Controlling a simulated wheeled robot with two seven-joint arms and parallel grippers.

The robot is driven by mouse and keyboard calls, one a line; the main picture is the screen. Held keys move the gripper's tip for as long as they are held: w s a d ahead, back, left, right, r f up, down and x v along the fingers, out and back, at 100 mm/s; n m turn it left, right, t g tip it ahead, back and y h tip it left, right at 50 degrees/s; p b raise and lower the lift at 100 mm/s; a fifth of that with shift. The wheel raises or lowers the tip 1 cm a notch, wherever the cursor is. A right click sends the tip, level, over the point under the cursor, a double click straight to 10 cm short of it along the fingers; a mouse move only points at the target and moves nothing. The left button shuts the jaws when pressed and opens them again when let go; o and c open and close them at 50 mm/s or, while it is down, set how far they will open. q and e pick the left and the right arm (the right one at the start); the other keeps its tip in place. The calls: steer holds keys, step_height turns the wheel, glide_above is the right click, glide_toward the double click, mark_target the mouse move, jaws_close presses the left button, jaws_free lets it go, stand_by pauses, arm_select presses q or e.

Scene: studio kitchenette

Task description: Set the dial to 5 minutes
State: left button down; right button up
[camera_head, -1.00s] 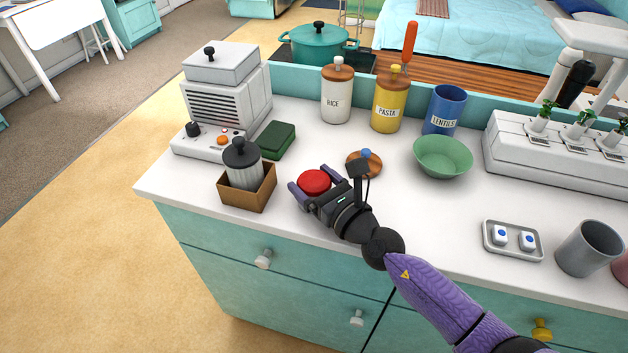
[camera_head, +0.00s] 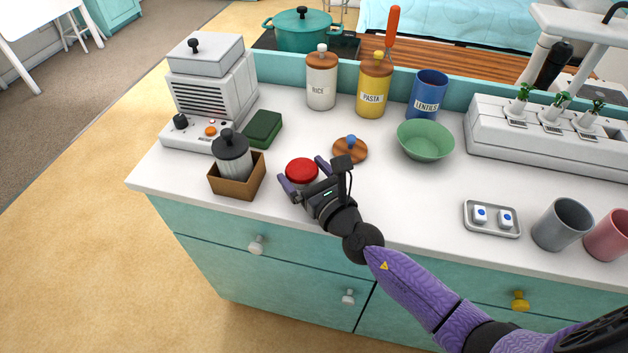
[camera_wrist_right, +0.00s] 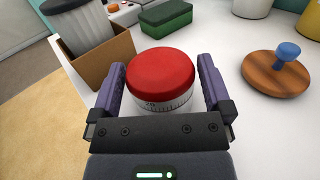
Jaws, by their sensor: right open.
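The dial is a round kitchen timer (camera_head: 301,171) with a red top, standing on the counter near its front edge. In the right wrist view the right gripper (camera_wrist_right: 160,88) has a finger left and right of the timer, with narrow gaps seeming to show. My left gripper is not in view.
A brown box (camera_head: 237,178) with a grey-lidded jar (camera_head: 232,155) stands left of the timer. A green sponge (camera_head: 263,129) lies behind it. A wooden lid with blue knob (camera_head: 350,151) and a green bowl (camera_head: 425,141) are to the right.

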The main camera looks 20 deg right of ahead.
steer(key=v, duration=0.9)
